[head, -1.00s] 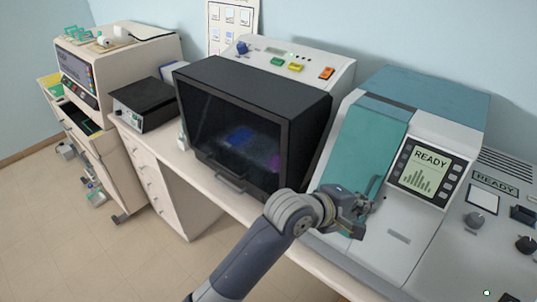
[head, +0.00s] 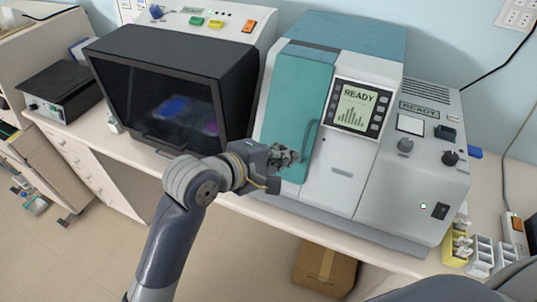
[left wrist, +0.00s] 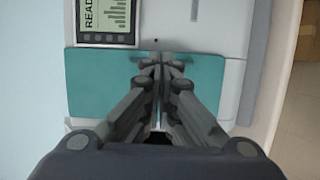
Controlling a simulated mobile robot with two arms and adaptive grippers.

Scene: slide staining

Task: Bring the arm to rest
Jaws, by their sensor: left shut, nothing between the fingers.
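My left arm (head: 170,240) reaches up from the bottom of the head view. Its left gripper (head: 290,156) is in front of the teal door (head: 296,100) of a white and teal machine reading READY. In the left wrist view the fingers (left wrist: 158,65) are together with nothing between them, over the same teal door (left wrist: 90,85). I cannot tell whether the fingertips touch the door. My right gripper is not in view.
A black-fronted staining cabinet (head: 180,100) stands left of the machine, and a small black box (head: 62,92) further left. A grey unit with knobs (head: 420,160) is at right. Yellow and white racks (head: 458,245) sit at the bench's right end. A cardboard box (head: 325,268) is on the floor.

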